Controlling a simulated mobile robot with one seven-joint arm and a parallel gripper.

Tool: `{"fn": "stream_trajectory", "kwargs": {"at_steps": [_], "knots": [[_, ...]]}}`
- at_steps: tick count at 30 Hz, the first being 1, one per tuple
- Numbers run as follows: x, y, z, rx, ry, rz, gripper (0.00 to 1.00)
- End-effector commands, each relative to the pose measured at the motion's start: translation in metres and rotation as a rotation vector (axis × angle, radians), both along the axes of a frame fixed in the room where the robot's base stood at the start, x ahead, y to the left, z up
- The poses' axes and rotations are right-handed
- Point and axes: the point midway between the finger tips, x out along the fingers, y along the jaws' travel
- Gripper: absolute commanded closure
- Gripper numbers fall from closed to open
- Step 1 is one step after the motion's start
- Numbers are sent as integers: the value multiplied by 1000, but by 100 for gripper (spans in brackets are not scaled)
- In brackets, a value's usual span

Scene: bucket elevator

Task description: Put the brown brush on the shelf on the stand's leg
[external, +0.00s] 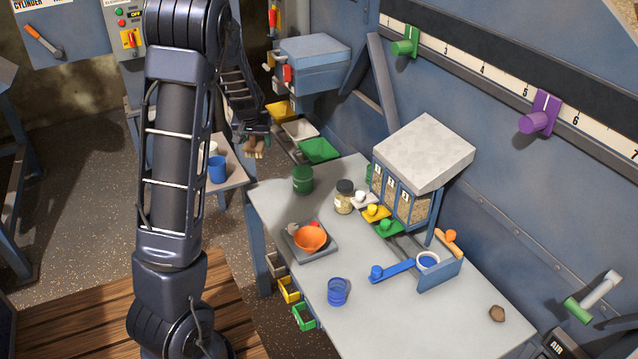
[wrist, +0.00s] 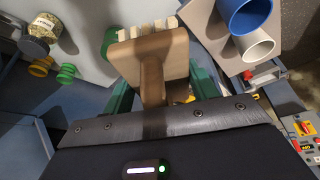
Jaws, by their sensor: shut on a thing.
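My gripper (external: 256,139) hangs above the far left of the work table; it also shows in the wrist view (wrist: 155,84). It is shut on the handle of the brown brush (wrist: 148,50), whose wide head and pale bristles point away from the wrist. The brush (external: 254,152) is small and partly hidden in the external view. A small light shelf (external: 231,181) lies to the left of the brush and lower. My arm hides part of it. In the wrist view the shelf (wrist: 203,20) is right of the brush head.
A blue cup (external: 217,169) and a white cup (wrist: 255,46) stand on the shelf. The grey table (external: 400,315) holds a dark green can (external: 303,179), a jar (external: 344,197), an orange bowl (external: 310,238) and a blue glass (external: 338,291). Coloured trays (external: 318,150) lie right of my gripper.

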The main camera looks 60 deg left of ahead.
Motion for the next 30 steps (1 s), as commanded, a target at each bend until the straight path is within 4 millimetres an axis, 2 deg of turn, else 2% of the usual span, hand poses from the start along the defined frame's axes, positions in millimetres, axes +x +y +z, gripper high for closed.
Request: {"fn": "stream_trajectory", "kwargs": {"at_steps": [1, 6, 11, 15, 18, 30], "knots": [[-17, 14, 1, 0, 0, 32, 68], [-68, 53, 4, 2, -2, 118, 68], [-111, 82, 7, 3, -4, 190, 68], [-141, 114, 11, 5, -5, 258, 68], [-150, 146, 16, 6, -6, 310, 68], [-163, 259, 34, 4, -6, 486, 68]]}}
